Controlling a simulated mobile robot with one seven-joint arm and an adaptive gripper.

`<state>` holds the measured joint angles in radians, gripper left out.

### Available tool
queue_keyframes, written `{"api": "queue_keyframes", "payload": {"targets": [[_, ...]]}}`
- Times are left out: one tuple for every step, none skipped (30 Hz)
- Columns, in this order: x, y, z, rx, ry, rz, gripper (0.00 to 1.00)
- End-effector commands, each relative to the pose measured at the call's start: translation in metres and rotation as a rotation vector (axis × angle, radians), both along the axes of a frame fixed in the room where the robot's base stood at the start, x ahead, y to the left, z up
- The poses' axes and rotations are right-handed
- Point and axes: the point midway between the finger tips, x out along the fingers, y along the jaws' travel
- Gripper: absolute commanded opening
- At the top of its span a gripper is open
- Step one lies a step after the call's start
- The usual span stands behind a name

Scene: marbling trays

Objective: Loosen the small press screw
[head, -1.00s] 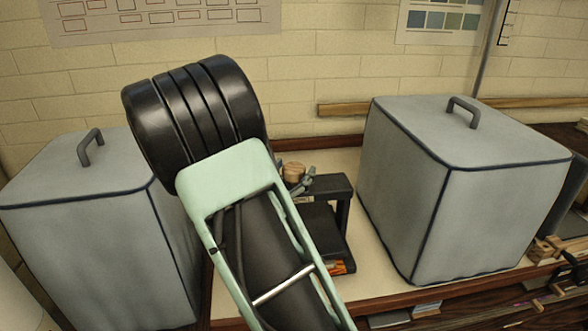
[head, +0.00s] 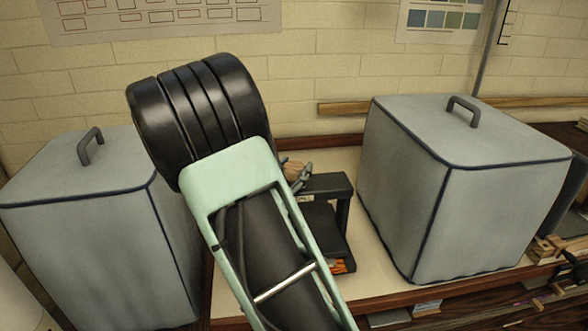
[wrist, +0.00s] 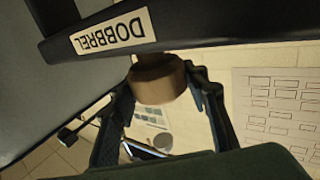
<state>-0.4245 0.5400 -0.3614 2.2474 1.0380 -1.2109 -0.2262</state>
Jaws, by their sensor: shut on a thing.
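The small press (head: 345,192) is a dark stand on the pale bench, partly hidden behind my arm in the head view. Its label, reading DOBBREL, shows upside down on the crossbar (wrist: 60,50) in the wrist view. The press screw has a round wooden knob (wrist: 157,82) beside the bar, and the knob also shows in the head view (head: 294,167). My gripper (wrist: 164,85) has one finger on each side of the knob and is shut on it. In the head view only a bit of the gripper (head: 301,177) shows past my arm.
A large grey covered box (head: 480,200) stands close right of the press. Another grey covered box (head: 90,230) stands on the left. A brick wall (head: 330,70) with charts is behind.

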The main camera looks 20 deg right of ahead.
Motion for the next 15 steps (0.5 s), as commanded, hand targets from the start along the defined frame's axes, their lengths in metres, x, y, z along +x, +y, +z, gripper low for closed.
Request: {"api": "queue_keyframes", "payload": {"targets": [[-0.0006,-0.0004,-0.0015,0.0,0.001,0.009,0.17],[-0.0007,-0.0005,-0.0017,0.001,0.001,0.015,0.17],[-0.0007,-0.0006,-0.0017,0.001,-0.001,0.028,0.17],[-0.0009,-0.0008,-0.0018,0.001,-0.001,0.037,0.17],[-0.0011,-0.001,-0.0022,0.0,0.0,0.049,0.17],[-0.0012,-0.0012,-0.0026,0.0,0.0,0.066,0.17],[-0.0012,-0.0013,-0.0026,0.001,-0.001,0.08,0.17],[-0.0015,-0.0015,-0.0031,0.001,-0.001,0.095,0.17],[-0.0014,-0.0013,-0.0036,0.0,0.0,0.118,0.17],[-0.0014,-0.0013,-0.0036,0.001,-0.001,0.135,0.17],[-0.0017,-0.0017,-0.0042,0.001,0.0,0.153,0.17],[-0.0017,-0.002,-0.0039,0.0,-0.001,0.177,0.17],[-0.0018,-0.0021,-0.0042,0.0,-0.001,0.196,0.17],[-0.002,-0.002,-0.0043,0.001,-0.002,0.216,0.17],[-0.0018,-0.0022,-0.0045,0.001,-0.002,0.241,0.17]]}}
